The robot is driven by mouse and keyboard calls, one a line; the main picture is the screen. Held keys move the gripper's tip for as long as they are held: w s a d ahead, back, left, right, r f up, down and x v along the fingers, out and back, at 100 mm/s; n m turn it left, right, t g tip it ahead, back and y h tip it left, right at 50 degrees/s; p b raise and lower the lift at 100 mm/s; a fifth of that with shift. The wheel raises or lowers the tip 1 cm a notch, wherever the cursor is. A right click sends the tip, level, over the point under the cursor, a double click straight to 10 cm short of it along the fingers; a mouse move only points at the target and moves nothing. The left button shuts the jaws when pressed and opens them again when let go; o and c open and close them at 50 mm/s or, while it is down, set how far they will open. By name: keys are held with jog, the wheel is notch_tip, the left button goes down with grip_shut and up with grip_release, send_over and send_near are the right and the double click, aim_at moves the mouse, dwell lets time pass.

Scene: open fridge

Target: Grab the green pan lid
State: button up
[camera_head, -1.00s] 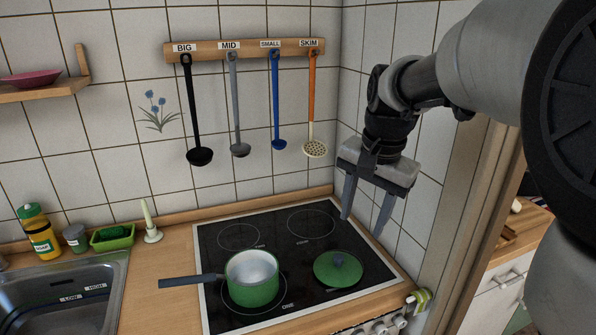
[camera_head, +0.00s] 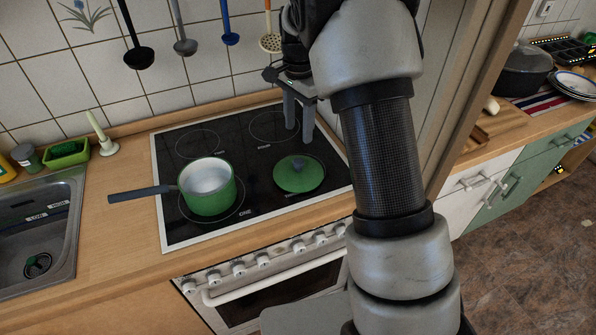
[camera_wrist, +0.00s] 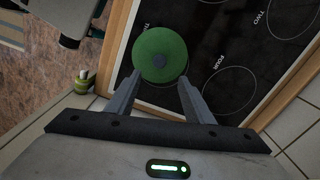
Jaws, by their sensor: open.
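The green pan lid (camera_head: 299,174) lies flat on the right side of the black cooktop (camera_head: 262,215), with a dark knob on top. It also shows in the wrist view (camera_wrist: 160,50), just beyond my fingertips. My gripper (camera_head: 299,138) hangs over the back right of the cooktop, fingers pointing down, above and slightly behind the lid. In the wrist view, my gripper (camera_wrist: 160,85) is open and empty, its fingers spread to either side below the knob. The fingers appear apart from the lid.
A green pot (camera_head: 208,188) stands left of the lid, its handle pointing left. Ladles (camera_head: 184,46) hang on the tiled wall behind. A wooden frame (camera_head: 480,90) rises at the right. A sink (camera_head: 40,235) is at the left.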

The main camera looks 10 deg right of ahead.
aim_at(298, 161)
notch_tip(298, 161, down, 11)
jog(key=shift+f+p, duration=0.1)
jog(key=shift+p, duration=0.35)
grip_shut()
